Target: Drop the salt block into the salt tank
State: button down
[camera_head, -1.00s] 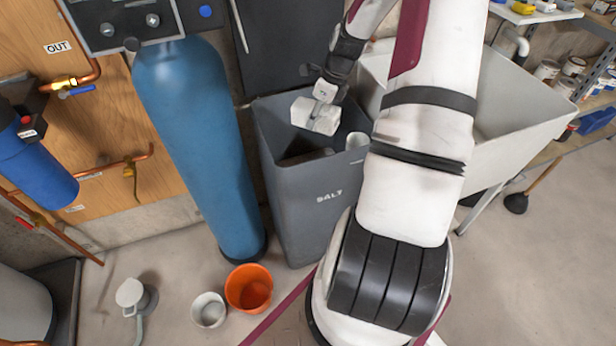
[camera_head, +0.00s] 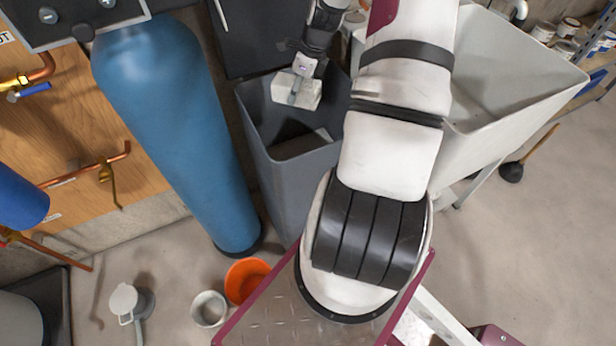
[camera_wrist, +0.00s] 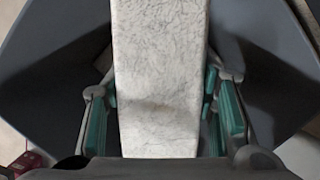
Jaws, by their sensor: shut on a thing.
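The white salt block (camera_head: 312,94) is held in my gripper (camera_head: 298,88) over the open mouth of the grey salt tank (camera_head: 262,108). In the wrist view the salt block (camera_wrist: 158,70) is a long, pale, veined slab between the two green-padded fingers of my gripper (camera_wrist: 160,112). The tank's dark walls (camera_wrist: 50,70) show on both sides of it. In the head view the block looks near rim height; its exact depth is hard to tell. Part of the tank's right side is hidden behind my arm.
A tall blue cylinder (camera_head: 175,130) stands close left of the tank. A pale sink basin (camera_head: 510,75) is to the right. An orange bucket (camera_head: 246,280) and a small white bucket (camera_head: 208,309) are on the floor in front. Open floor lies at the right.

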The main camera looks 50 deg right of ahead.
jog(key=shift+f+b, duration=0.4)
jog(key=shift+f, duration=0.45)
jog(key=c, duration=0.6)
grip_release()
jog(key=shift+f, duration=0.1)
jog(key=shift+s, duration=0.1)
jog(key=v, duration=1.2)
